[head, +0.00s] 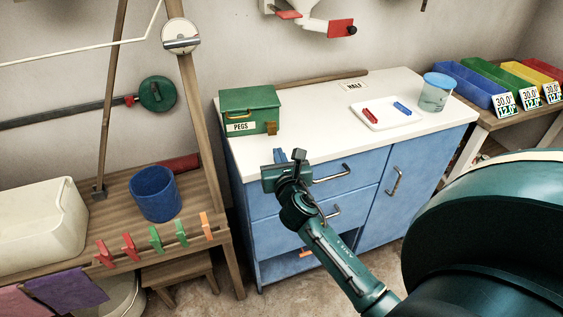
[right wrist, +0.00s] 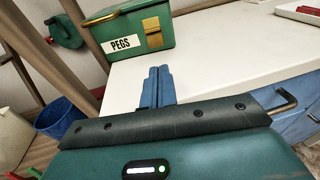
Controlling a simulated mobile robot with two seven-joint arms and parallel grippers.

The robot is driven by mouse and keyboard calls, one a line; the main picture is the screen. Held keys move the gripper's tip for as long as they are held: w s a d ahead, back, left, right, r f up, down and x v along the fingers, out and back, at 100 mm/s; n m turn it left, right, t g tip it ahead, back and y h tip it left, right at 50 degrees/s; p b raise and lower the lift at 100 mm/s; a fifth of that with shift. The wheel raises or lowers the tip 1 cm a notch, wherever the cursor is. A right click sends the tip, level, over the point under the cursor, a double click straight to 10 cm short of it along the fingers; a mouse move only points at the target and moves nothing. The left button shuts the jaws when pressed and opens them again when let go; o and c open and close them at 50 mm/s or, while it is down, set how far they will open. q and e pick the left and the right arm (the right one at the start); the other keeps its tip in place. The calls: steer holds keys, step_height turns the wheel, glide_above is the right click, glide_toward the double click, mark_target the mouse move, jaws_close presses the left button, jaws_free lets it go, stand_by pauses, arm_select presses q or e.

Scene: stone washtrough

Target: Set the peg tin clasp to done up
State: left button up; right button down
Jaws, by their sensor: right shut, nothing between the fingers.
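The peg tin (head: 247,112) is a green lidded box with a PEGS label and a brass handle. It stands at the left end of the white worktop, and it also shows in the right wrist view (right wrist: 108,38). Its brass clasp (head: 272,128) is on the front right, seen larger in the right wrist view (right wrist: 153,33). The lid looks down; I cannot tell whether the clasp is fastened. My right gripper (head: 280,155) is shut and empty at the worktop's front edge, its blue fingers (right wrist: 157,86) pointing toward the tin, short of the clasp. My left gripper is not in view.
A white tray (head: 382,124) with red and blue pegs and a lidded jar (head: 436,92) stand further right on the worktop (head: 318,122). A wooden stick (head: 322,79) lies behind. A blue bucket (head: 155,194) stands on the lower left bench. The worktop between tin and tray is clear.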

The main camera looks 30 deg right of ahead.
mark_target(271, 126)
steer(key=x, duration=0.5)
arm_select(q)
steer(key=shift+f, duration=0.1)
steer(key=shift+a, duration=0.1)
arm_select(e)
steer(key=shift+w+r, duration=0.1)
